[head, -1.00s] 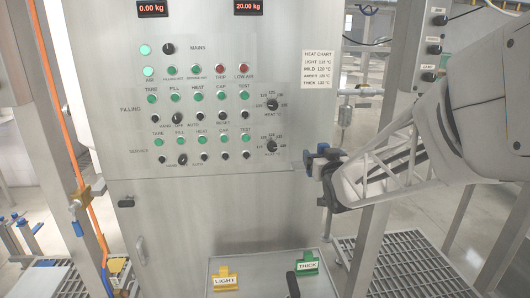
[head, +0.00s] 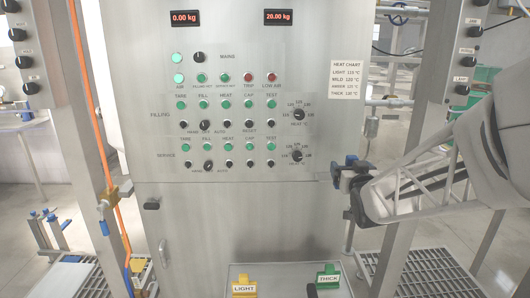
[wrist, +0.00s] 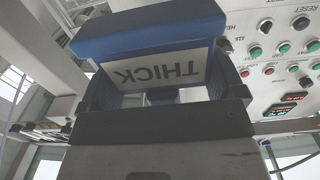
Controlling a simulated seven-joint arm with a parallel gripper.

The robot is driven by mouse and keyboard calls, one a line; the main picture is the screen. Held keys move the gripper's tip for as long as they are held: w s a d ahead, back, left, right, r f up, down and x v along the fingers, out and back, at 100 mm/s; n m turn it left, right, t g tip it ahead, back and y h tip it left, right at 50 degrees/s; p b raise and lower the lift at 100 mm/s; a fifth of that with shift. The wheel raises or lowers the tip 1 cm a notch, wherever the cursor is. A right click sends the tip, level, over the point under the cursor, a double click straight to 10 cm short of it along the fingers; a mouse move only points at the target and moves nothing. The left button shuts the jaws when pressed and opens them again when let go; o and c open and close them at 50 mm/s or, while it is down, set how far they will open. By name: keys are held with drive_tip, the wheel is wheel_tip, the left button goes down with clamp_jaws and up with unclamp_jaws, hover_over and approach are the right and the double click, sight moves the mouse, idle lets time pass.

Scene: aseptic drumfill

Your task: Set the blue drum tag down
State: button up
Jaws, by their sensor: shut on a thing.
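My gripper (head: 352,174) is shut on the blue drum tag (head: 350,160) and holds it in the air in front of the steel cabinet, to the right of its switches. In the wrist view the blue tag (wrist: 150,42) sits between the two dark fingers, and its white label reads THICK upside down. The tag is well above and to the right of this tray.
The control panel (head: 235,110) with lamps, knobs and a heat chart (head: 346,79) stands behind. A steel post (head: 405,120) rises close behind my arm. A dark upright piece (head: 312,291) stands at the tray's front. An orange hose (head: 90,110) runs down the left.

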drive_tip(key=w+d+f+m+g+h, duration=0.1)
drive_tip(key=w+d+f+m+h, duration=0.15)
drive_tip(key=d, duration=0.95)
drive_tip(key=w+d+f+m+h, duration=0.2)
drive_tip(key=d+f+h, duration=0.15)
drive_tip(key=d, duration=0.95)
drive_tip(key=s+d+f+m+g+h, duration=0.1)
drive_tip(key=s+d+f+h, duration=0.1)
drive_tip(key=d, duration=0.9)
drive_tip(key=s+d+f+m+g+h, duration=0.2)
drive_tip(key=d+f+h, duration=0.1)
drive_tip(key=d, duration=0.9)
drive_tip(key=shift+s+d+f+h, duration=0.25)
drive_tip(key=shift+s+f+h, duration=0.05)
drive_tip(key=shift+s+f, duration=0.1)
drive_tip(key=shift+w+m, duration=0.1)
drive_tip(key=shift+m, duration=0.15)
idle(1.4)
